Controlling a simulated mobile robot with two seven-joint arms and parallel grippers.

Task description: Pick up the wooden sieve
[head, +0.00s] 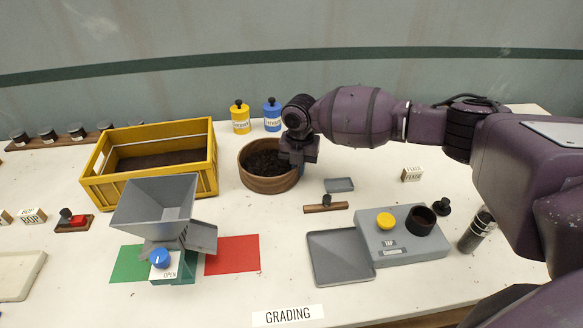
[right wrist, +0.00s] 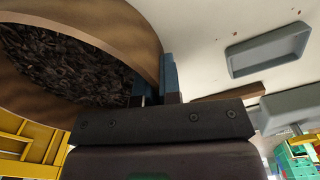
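The wooden sieve (head: 268,183) is a round brown bowl-like frame filled with dark leaf-like material. It stands on the table right of the yellow crate. My right gripper (head: 299,152) is at the sieve's right rim, pointing down. In the right wrist view the sieve (right wrist: 125,30) fills the upper left, with its wall between the two fingers (right wrist: 157,85). One finger is inside the wall and one outside, both close against it. The lower fingertips are hidden in the head view. My left gripper is not in view.
A yellow crate (head: 98,183) stands close left of the sieve. Yellow (head: 240,121) and blue (head: 272,119) jars stand behind it. A grey hopper (head: 152,215) is in front left. A small grey tray (head: 339,185) and a wooden-based tool (head: 326,207) lie front right.

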